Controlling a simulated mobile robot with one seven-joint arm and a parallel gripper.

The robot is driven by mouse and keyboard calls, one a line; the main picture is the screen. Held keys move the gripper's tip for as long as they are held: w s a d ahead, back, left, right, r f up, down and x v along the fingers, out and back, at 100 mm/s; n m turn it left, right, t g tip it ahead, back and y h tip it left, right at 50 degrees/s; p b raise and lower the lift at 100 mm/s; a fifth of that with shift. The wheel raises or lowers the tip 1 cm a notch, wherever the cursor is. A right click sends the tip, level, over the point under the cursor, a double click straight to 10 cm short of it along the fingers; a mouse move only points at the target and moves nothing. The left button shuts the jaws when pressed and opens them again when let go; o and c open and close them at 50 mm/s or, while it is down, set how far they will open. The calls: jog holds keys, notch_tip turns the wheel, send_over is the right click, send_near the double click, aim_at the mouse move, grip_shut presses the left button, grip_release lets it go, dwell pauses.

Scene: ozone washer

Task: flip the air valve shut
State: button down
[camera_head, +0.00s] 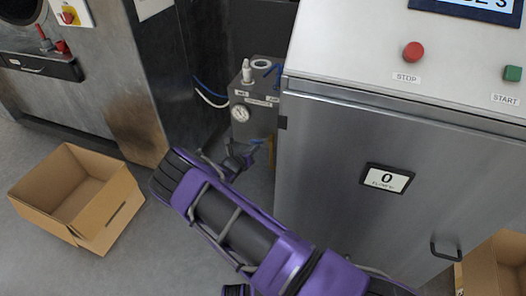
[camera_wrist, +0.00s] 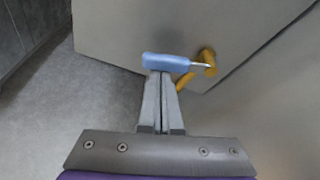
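The air valve has a blue lever handle (camera_wrist: 168,62) and a brass body (camera_wrist: 208,62), seen in the wrist view at the side of a grey metal box. The handle lies roughly level across the picture, reaching left from the brass body. My gripper (camera_wrist: 160,78) has its two fingers together, with the tips right at the left part of the handle; I cannot tell whether they touch it. In the head view my gripper (camera_head: 238,156) is just below the grey box, and the blue handle (camera_head: 257,141) shows small beside it.
The grey box (camera_head: 258,125) carries a round gauge (camera_head: 240,113) and fittings. A steel cabinet (camera_head: 330,150) with a red stop button (camera_head: 413,52) and a green start button (camera_head: 512,73) stands close on the right. An open cardboard box (camera_head: 75,200) sits on the floor at left.

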jog(key=shift+w+a+r, duration=0.1)
jog(key=shift+a+r, duration=0.25)
jog(key=shift+r, duration=0.55)
jog(key=shift+a, duration=0.1)
